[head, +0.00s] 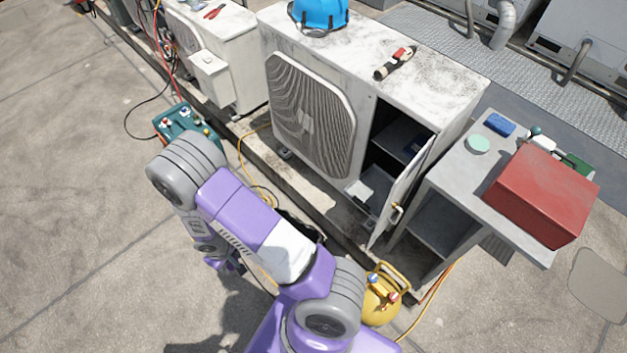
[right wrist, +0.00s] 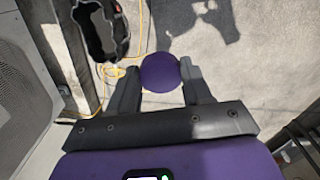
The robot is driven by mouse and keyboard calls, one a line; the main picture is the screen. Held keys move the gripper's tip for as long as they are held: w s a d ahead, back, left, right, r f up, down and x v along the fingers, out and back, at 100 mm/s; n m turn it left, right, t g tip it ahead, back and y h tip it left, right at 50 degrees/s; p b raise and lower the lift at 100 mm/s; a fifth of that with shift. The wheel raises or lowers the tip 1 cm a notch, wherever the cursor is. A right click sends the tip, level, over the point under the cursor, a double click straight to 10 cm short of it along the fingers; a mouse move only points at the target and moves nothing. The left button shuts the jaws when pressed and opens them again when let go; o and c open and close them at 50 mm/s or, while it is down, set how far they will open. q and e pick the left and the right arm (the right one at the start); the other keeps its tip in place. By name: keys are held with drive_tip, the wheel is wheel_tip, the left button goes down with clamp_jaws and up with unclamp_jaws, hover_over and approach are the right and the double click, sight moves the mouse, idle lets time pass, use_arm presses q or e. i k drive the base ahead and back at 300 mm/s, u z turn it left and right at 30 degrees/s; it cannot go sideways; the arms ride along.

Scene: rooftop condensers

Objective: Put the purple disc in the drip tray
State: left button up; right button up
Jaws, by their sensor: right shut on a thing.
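The purple disc (right wrist: 160,73) is between the two fingertips of my right gripper (right wrist: 159,68) in the right wrist view. The gripper is shut on it, above the concrete floor. In the head view my right gripper (head: 226,263) is low at the left of my bent arm and mostly hidden by it; the disc is not clear there. A pale, shallow tray-like thing (head: 361,190) lies low in the open compartment of the middle condenser; it may be the drip tray. My left gripper is not in view.
The condenser's door (head: 402,195) stands open beside the compartment. To its right, a grey stand (head: 459,180) carries a red box (head: 543,195), a blue block and a pale green disc. A yellow canister (head: 381,300) stands on the floor. A black bag (right wrist: 100,30) and yellow hose lie below the gripper.

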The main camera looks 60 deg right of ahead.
sight(374, 206)
drive_tip(key=z, duration=0.9)
drive_tip(key=i, duration=0.9)
drive_tip(key=z, duration=1.2)
drive_tip(key=i, duration=0.2)
drive_tip(key=z, duration=0.1)
